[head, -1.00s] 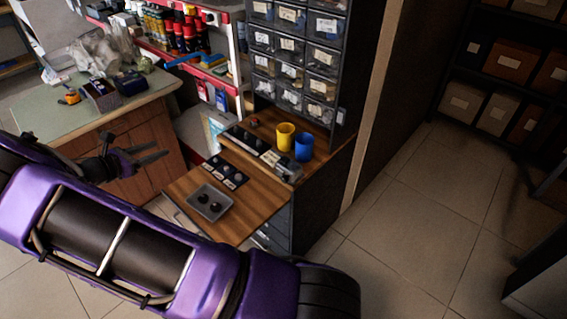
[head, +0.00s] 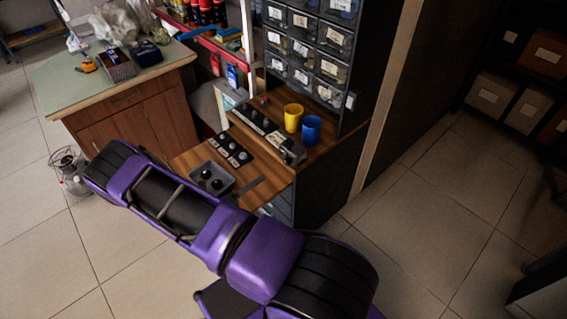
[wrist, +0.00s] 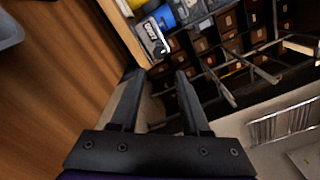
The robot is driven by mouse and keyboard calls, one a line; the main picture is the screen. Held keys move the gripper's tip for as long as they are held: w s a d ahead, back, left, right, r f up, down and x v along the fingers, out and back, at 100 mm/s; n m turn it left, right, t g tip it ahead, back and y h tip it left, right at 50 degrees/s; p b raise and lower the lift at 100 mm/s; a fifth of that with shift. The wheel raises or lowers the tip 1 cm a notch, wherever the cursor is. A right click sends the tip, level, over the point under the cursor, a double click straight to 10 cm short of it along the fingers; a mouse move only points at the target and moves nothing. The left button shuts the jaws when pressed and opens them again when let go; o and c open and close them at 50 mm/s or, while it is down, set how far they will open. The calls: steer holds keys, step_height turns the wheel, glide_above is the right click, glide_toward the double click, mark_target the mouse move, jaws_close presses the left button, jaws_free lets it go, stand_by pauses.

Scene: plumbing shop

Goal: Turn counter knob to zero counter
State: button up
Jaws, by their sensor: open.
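The counter (head: 289,150) is a small grey box with a pale face at the right end of a row of devices on the wooden shelf. In the wrist view the counter (wrist: 150,36) shows its label or display, and a dark round knob (wrist: 160,47) with a bright metal part beside it. My gripper (wrist: 158,76) is open and empty. Its two dark fingers point toward the counter, with the knob beyond the gap between the tips and apart from them. In the head view my purple arm hides most of the gripper. The counter's reading is too small to make out.
A yellow cup (head: 293,118) and a blue cup (head: 311,129) stand close behind the counter. A grey tray (head: 212,178) with dark round parts lies on the pull-out board, beside a row of dark knobs (head: 235,150). Drawer cabinets (head: 308,45) rise behind.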

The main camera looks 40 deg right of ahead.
mark_target(285, 162)
steer(key=d, duration=0.8)
steer(key=w+d, duration=0.1)
steer(key=d, duration=0.3)
steer(key=shift+c, duration=0.2)
jaws_close()
